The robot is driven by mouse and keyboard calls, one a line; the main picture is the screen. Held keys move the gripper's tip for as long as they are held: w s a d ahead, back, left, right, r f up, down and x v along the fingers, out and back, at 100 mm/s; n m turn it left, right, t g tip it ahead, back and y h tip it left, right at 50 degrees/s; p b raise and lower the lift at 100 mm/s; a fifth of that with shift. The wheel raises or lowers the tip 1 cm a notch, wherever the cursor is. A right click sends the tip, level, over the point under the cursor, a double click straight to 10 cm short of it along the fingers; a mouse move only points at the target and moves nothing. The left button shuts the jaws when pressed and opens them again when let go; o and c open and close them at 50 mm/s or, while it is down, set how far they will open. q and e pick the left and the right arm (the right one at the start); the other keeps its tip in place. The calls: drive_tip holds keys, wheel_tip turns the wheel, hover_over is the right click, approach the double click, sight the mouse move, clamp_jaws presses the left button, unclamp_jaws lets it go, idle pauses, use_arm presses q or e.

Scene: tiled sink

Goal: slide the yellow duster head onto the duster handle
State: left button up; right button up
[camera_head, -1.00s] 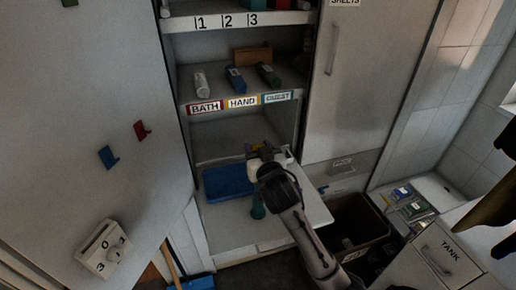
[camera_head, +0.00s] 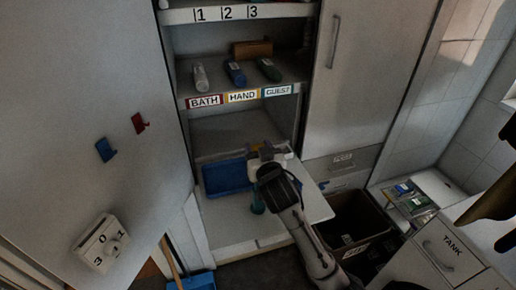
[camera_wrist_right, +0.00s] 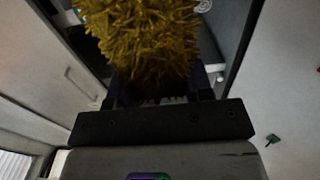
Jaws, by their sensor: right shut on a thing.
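The yellow duster head (camera_wrist_right: 145,35) fills the top middle of the right wrist view, fluffy and close to the camera. My right gripper (camera_wrist_right: 162,88) is shut on it; the fingertips are partly hidden behind the fibres. In the head view my right gripper (camera_head: 264,150) is over the pull-out shelf (camera_head: 235,226) at the cabinet's lower opening, with only a trace of yellow showing by it. A small teal upright piece (camera_head: 257,204) shows just below my right wrist; I cannot tell whether it is the duster handle. My left gripper is not in view.
A blue tray (camera_head: 226,189) lies left of my gripper. A dark open bin (camera_head: 358,222) is at right, beside the TANK cabinet (camera_head: 440,255). The open door (camera_head: 90,120) bounds the left.

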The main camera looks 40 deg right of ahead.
drive_tip(key=shift+f+b, duration=0.3)
drive_tip(key=shift+f, duration=0.25)
drive_tip(key=shift+f+b, duration=0.5)
drive_tip(key=shift+f, duration=0.3)
drive_tip(key=shift+f+b, duration=0.45)
drive_tip(key=shift+f, duration=0.35)
drive_tip(key=shift+f, duration=0.45)
drive_tip(key=o, duration=1.2)
drive_tip(key=b+v, duration=0.2)
drive_tip(key=v, duration=1.2)
